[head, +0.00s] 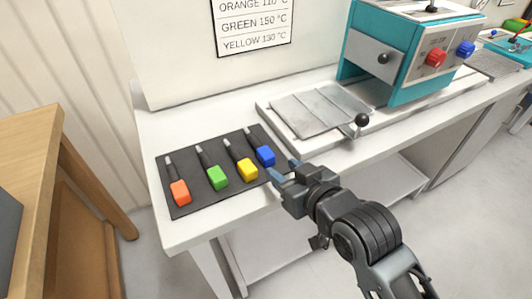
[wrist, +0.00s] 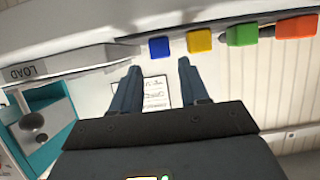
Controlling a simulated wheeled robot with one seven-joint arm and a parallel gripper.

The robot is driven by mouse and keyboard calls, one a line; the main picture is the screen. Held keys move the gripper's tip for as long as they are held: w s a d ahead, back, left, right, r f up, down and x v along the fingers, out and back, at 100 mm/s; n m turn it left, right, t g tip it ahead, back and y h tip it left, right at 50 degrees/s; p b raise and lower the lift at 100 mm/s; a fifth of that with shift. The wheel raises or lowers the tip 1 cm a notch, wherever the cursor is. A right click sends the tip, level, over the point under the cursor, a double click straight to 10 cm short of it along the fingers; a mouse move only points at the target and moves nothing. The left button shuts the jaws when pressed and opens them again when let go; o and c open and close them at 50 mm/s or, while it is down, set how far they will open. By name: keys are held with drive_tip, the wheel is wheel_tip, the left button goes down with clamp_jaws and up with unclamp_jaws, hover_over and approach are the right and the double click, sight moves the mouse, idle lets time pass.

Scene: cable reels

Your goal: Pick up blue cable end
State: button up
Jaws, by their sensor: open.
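The blue cable end (head: 265,156) lies on a dark mat (head: 190,204) on the white bench, the rightmost in a row with yellow (head: 246,170), green (head: 217,178) and orange (head: 180,193) cable ends. Each has a coloured block and a thin grey tip. My gripper (head: 281,168) is open and empty, close to the right of the blue block in the head view. In the wrist view the blue block (wrist: 159,47) shows just beyond and between the two fingertips (wrist: 158,67). I see no contact.
A teal machine (head: 405,55) with red and blue knobs stands at the back right. In front of it is a metal plate (head: 315,105) with a black-knobbed lever (head: 361,120). A temperature sign (head: 252,25) hangs on the wall. A wooden table (head: 30,160) stands at left.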

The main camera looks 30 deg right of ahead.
sight(265, 152)
drive_tip(key=shift+w+r, duration=0.3)
drive_tip(key=shift+w, duration=0.3)
drive_tip(key=shift+w+r, duration=0.3)
drive_tip(key=shift+w, duration=0.25)
drive_tip(key=shift+f+p+x, duration=0.15)
drive_tip(key=shift+p+x, duration=0.1)
drive_tip(key=shift+x, duration=1.65)
drive_tip(key=shift+f+p+x, duration=0.15)
drive_tip(key=shift+p+x, duration=0.05)
drive_tip(key=shift+x, duration=1.7)
drive_tip(key=shift+s, duration=0.1)
drive_tip(key=shift+c, duration=0.4)
drive_tip(key=c, duration=0.7)
drive_tip(key=shift+r, duration=0.1)
